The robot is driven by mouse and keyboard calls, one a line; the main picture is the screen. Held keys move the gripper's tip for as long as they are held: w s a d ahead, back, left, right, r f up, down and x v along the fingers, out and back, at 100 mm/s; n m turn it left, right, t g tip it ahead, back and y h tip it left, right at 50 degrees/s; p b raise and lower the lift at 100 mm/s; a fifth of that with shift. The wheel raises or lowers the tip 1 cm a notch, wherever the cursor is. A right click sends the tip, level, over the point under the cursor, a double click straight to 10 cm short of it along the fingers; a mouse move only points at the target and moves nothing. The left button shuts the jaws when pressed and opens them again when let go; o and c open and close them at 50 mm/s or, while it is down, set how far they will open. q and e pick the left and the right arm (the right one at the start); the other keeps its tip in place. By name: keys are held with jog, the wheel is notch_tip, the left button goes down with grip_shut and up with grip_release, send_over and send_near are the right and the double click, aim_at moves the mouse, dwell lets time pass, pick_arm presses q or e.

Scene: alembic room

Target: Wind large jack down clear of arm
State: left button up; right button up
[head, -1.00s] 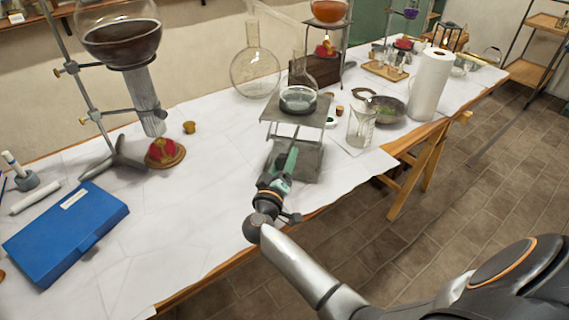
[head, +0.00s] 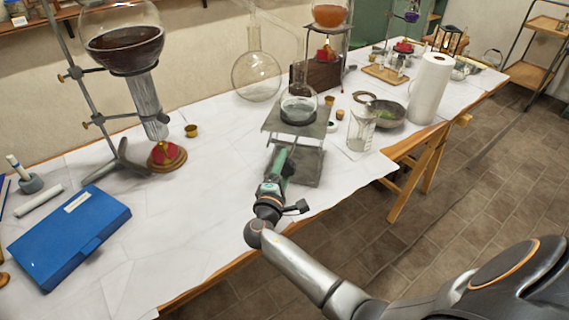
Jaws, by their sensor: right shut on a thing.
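The large jack (head: 271,125) is a grey metal lab jack near the table's front edge, its plate raised above its base. A round flask (head: 298,108) with dark liquid stands on the plate. A clear glass flask (head: 256,76) behind it has a thin side arm (head: 285,19) slanting down to the right toward the jack flask's neck. I cannot tell whether arm and neck overlap in depth. My right gripper (head: 279,164) is shut at the jack's front left, below the plate; its fingers hide what they hold, apparently the jack's knob. My left gripper is not in view.
A beaker (head: 361,128), a dark bowl (head: 388,112) and a paper towel roll (head: 430,88) stand right of the jack. Left are a burner (head: 166,157), a stand with a big dark flask (head: 122,45) and a blue case (head: 68,238).

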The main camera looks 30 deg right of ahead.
jog(key=n+p, duration=0.2)
jog(key=n, duration=0.3)
jog(key=shift+r+n, duration=0.15)
jog(key=shift+n, duration=0.15)
jog(key=n+p, duration=0.2)
jog(key=n, duration=0.2)
jog(key=shift+d, duration=0.15)
jog(key=shift+f+n+p, duration=0.25)
jog(key=shift+n+p, duration=0.55)
jog(key=shift+n, duration=0.6)
jog(key=o, duration=1.4)
jog(key=shift+s+f, duration=0.1)
jog(key=v, duration=1.2)
jog(key=shift+s, duration=0.15)
